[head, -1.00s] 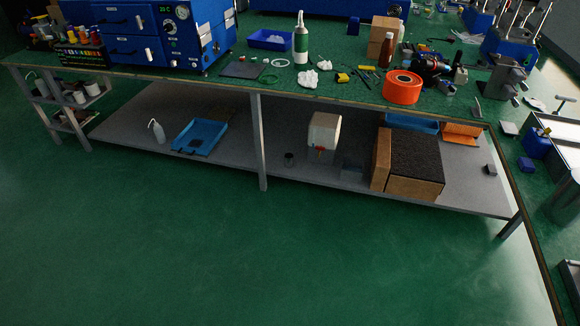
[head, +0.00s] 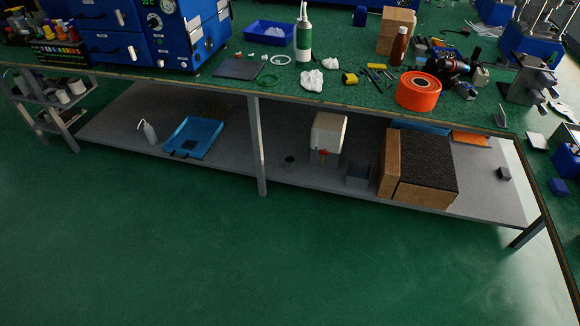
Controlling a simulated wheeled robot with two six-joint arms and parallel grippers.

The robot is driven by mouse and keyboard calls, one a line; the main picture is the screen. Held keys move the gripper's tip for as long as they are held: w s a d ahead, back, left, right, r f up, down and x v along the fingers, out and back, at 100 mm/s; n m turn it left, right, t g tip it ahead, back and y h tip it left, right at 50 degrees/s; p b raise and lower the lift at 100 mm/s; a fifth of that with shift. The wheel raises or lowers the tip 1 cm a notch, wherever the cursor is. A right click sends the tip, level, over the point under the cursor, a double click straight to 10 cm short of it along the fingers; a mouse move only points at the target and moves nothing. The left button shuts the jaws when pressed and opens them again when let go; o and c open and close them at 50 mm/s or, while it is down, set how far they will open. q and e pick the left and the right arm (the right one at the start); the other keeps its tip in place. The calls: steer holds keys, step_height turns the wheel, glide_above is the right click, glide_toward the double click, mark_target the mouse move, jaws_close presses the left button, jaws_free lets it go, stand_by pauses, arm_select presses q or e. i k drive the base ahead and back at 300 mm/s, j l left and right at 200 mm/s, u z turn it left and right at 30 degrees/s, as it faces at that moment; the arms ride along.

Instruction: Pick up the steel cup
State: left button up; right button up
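A small dark cup-shaped thing (head: 290,162) stands on the lower shelf of the bench, right of the middle leg and left of a white container. It may be the steel cup, but it is too small and dim to tell its material. Several small pale cup-like things (head: 62,96) are on the rack at the far left, and their material is unclear too. Neither of my grippers is in view.
Orange tape (head: 418,91) and tools crowd the bench top. The green floor in front is clear.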

mark_target(289, 161)
steer(key=i+z, duration=0.3)
steer(key=i+j+z, duration=0.2)
steer(key=i+z, duration=0.15)
steer(key=i+j+z, duration=0.3)
steer(key=i, duration=0.15)
